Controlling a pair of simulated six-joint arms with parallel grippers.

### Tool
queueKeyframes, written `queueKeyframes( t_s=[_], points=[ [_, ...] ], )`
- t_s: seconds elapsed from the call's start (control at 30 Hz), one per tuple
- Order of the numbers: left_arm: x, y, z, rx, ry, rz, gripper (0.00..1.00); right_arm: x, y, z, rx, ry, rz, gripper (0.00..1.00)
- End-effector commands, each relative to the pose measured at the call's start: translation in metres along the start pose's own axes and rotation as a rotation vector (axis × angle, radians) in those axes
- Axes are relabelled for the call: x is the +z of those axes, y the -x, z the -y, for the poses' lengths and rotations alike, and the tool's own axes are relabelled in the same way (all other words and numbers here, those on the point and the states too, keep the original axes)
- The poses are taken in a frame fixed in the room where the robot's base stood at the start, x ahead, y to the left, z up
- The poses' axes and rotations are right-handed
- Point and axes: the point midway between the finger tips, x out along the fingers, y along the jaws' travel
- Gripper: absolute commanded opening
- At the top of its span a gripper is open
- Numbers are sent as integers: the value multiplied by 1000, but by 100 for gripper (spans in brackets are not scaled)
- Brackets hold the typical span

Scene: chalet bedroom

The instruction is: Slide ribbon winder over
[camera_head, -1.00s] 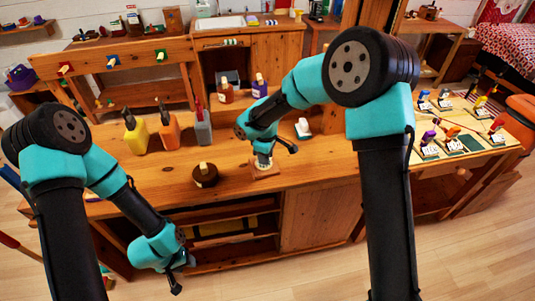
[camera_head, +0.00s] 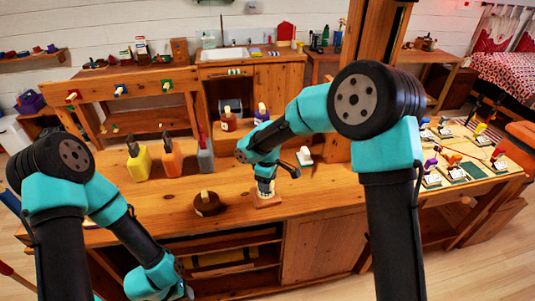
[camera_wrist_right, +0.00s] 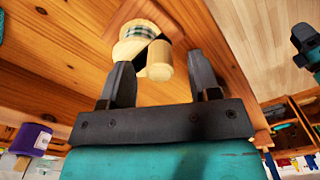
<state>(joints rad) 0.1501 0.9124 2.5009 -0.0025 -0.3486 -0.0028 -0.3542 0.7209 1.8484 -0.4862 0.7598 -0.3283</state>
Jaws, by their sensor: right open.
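The ribbon winder, a pale wooden spool with a dark checked band, stands upright on a square wooden base (camera_head: 268,202) near the bench's front edge. In the right wrist view its spool (camera_wrist_right: 138,32) and a short round wooden end show just ahead of my fingers. My right gripper (camera_wrist_right: 158,62) is open, with one finger on each side of that round end; whether either touches it I cannot tell. In the head view my right gripper (camera_head: 266,174) is directly above the winder and partly covers it. My left wrist is low at the bottom edge, its fingers out of frame.
A dark round piece with a pale knob (camera_head: 207,203) stands left of the winder. Bare bench lies between winder and my right arm.

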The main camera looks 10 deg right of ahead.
Motion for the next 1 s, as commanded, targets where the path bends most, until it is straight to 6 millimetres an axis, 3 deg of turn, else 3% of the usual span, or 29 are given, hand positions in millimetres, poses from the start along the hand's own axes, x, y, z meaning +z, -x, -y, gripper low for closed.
queueKeyframes(
  t_s=[0.7,1.0],
  points=[
    [0,0,0,0,0,0,43,0,134,0,2,-1,-4,57],
    [0,0,0,0,0,0,43,0,154,0,0,-1,-1,57]
  ],
)
